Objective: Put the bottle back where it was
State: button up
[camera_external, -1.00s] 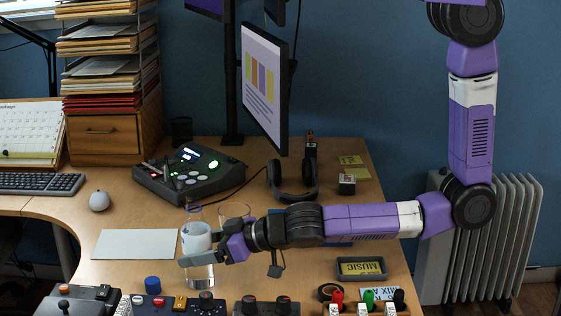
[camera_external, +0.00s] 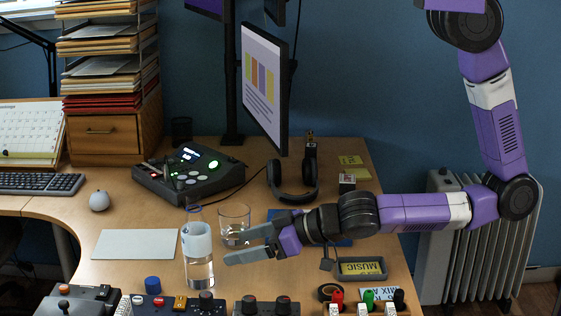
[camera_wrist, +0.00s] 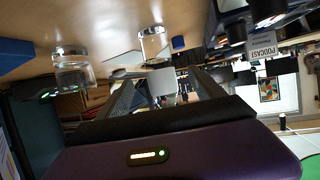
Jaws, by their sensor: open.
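The clear bottle (camera_external: 199,270) with a white label stands upright on the desk, left of my gripper. It also shows in the wrist view (camera_wrist: 154,45), beyond and between the fingers. My gripper (camera_external: 240,248) is open and empty, with its fingertips pointing left towards the bottle and a gap between them and it. A blue cap (camera_external: 153,285) lies on the desk left of the bottle.
A glass tumbler (camera_external: 234,217) stands close behind my fingers. A pale sheet (camera_external: 135,244) lies left of the bottle. Control boxes (camera_external: 180,305) line the front edge. Headphones (camera_external: 291,198) and a MUSIC tray (camera_external: 362,280) are to the right.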

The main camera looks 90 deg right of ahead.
jog(key=s+r+n+y, duration=0.1)
jog(key=s+r+y, duration=0.15)
jog(key=s, duration=0.75)
jog(key=s+r+n+y, duration=0.1)
jog(key=s+r+n, duration=0.15)
jog(key=s, duration=0.65)
jog(key=s+d+r+t, duration=0.1)
jog(key=s+r, duration=0.5)
jog(key=r, duration=0.1)
jog(key=shift+r+m+t+h, duration=0.35)
jog(key=shift+m+t, duration=0.05)
jog(key=shift+m, duration=0.05)
